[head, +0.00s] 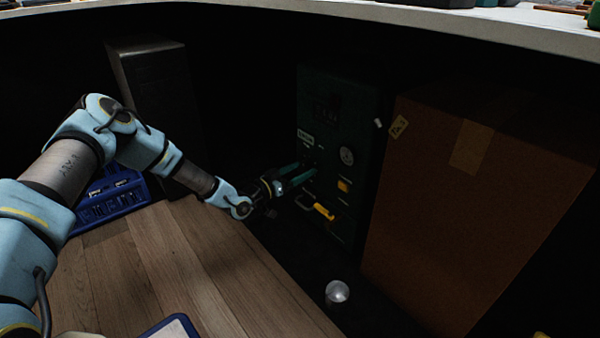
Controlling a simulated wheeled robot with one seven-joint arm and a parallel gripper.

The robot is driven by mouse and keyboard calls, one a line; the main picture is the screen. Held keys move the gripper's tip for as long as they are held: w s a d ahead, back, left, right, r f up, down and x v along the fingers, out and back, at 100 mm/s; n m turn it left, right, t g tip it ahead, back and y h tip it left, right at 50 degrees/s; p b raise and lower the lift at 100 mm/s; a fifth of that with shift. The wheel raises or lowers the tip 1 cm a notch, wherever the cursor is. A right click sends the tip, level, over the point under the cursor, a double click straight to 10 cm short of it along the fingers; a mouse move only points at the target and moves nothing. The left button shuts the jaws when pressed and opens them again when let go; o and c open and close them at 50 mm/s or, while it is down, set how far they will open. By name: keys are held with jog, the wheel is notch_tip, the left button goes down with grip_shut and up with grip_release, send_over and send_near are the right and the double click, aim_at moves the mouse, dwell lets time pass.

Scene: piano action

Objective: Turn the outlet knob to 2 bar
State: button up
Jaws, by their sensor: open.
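A dark green machine panel (345,100) stands under the white-topped bench. It carries a round gauge (347,155), a yellow square part (344,186), a yellow handle (324,211) and a light label (305,136). My gripper (312,170) reaches to the panel's left part, below the label. Its two teal fingers are apart, with the tips at or close to a small dark part that may be the outlet knob. The fingers and shadow hide most of that part, and I cannot tell whether they touch it. The gauge reading and any knob marks are too small to read.
A large cardboard box (470,200) stands close to the panel's right. A dark cabinet (155,105) and a blue crate (112,200) are at left. A wooden surface (190,260) lies below my arm. A shiny round object (337,291) sits on the dark floor.

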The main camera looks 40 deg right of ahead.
jog(key=shift+c, duration=0.4)
grip_shut()
dwell(0.4)
jog(key=n, duration=0.4)
jog(key=shift+b, duration=0.3)
jog(key=shift+n+b, duration=0.3)
jog(key=shift+n, duration=1.9)
jog(key=shift+o, duration=0.4)
grip_release()
